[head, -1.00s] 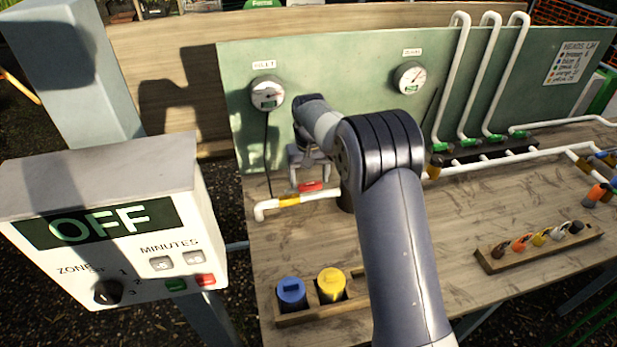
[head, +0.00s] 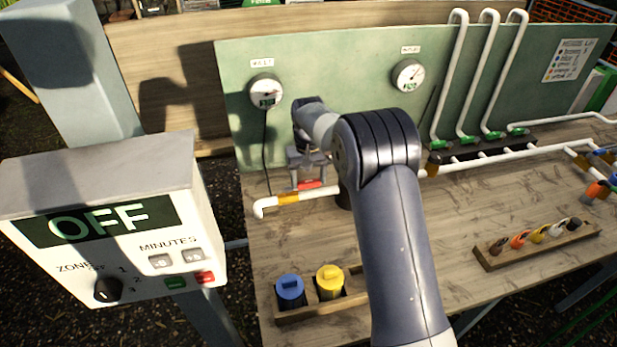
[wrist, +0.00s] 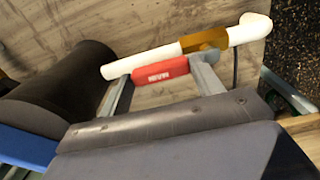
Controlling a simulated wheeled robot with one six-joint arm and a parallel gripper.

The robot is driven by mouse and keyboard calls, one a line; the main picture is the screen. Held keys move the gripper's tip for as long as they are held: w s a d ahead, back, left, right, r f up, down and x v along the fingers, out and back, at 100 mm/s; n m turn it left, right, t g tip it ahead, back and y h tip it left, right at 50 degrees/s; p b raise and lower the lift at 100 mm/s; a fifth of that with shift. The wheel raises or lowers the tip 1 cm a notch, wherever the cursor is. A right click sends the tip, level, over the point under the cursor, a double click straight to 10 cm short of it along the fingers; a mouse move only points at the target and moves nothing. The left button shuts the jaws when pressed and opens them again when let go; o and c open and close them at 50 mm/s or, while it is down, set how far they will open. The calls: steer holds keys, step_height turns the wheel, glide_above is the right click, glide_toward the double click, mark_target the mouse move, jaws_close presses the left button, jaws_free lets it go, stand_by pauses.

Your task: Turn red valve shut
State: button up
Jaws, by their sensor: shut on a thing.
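The red valve handle (head: 309,185) sits on the white pipe (head: 266,207) at the left of the bench, beside a brass-coloured fitting (head: 288,198). In the wrist view the red handle (wrist: 160,71) lies along the white pipe (wrist: 140,60), with the brass fitting (wrist: 204,41) just to its right. My gripper (head: 307,176) points down at the handle. Its two fingers also show in the wrist view (wrist: 159,80), one at each end of the red handle, shut on it. My arm hides the pipe to the right of the valve.
A control box reading OFF (head: 110,225) stands at the left front. A wooden holder with blue (head: 290,291) and yellow (head: 331,282) caps is nearby. Small coloured heads fill a rack (head: 540,250) at right.

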steer(key=shift+s, duration=0.1)
steer(key=shift+c, duration=0.5)
steer(key=s+a+m+b, duration=0.1)
steer(key=s+a+m, duration=0.1)
steer(key=m, duration=0.7)
steer(key=s+a+m+b, duration=0.1)
steer(key=s+a+m, duration=0.1)
steer(key=s+m, duration=0.3)
steer(key=shift+s+m, duration=0.15)
steer(key=shift+m, duration=1.85)
steer(key=shift+a, duration=0.15)
steer(key=o, duration=1.1)
steer(key=shift+r, duration=0.1)
step_height(320, 180, up, 11)
steer(key=b, duration=0.1)
